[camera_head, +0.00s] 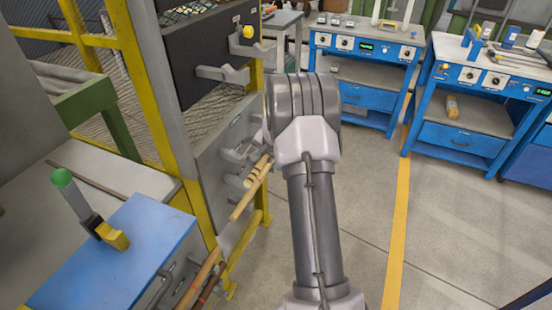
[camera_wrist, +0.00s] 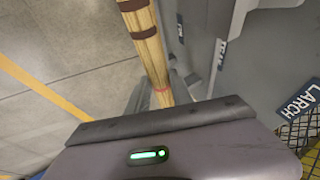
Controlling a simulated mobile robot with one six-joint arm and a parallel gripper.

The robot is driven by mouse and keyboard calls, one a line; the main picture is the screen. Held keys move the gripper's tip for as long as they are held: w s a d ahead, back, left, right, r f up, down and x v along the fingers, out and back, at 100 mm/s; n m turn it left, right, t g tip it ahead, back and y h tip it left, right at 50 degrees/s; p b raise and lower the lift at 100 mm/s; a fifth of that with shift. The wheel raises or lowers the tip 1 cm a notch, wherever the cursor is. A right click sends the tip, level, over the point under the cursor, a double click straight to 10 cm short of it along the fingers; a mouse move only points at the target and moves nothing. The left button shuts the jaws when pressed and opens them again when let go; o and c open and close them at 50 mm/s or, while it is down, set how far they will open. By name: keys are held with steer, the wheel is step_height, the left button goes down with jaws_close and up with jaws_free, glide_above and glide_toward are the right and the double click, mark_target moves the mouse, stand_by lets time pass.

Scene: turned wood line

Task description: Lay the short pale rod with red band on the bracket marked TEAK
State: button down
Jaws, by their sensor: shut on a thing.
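A pale rod (camera_wrist: 153,58) runs up from my gripper (camera_wrist: 162,95) in the wrist view, with a thin red band near the jaws and dark brown bands farther up. The jaws are shut on it. Grey brackets (camera_head: 236,155) stick out from the panel close to the rod.
A higher grey bracket (camera_head: 222,74) sits on the dark panel. A yellow frame (camera_head: 150,90) stands left of the panel. More rods (camera_head: 202,278) lie low at the front, by a blue-topped bench (camera_head: 130,262). Open floor (camera_head: 440,230) lies to the right.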

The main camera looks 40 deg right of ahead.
steer(key=shift+w+a+f, duration=0.3)
steer(key=shift+w+f, duration=0.1)
steer(key=shift+w, duration=0.25)
steer(key=shift+w+a+f, duration=0.25)
steer(key=shift+w+f, duration=0.2)
steer(key=shift+w, duration=0.25)
steer(key=shift+w+a+f, duration=0.3)
steer(key=shift+w+f, duration=0.1)
steer(key=shift+w, duration=0.25)
steer(key=shift+c, duration=2.3)
jaws_free()
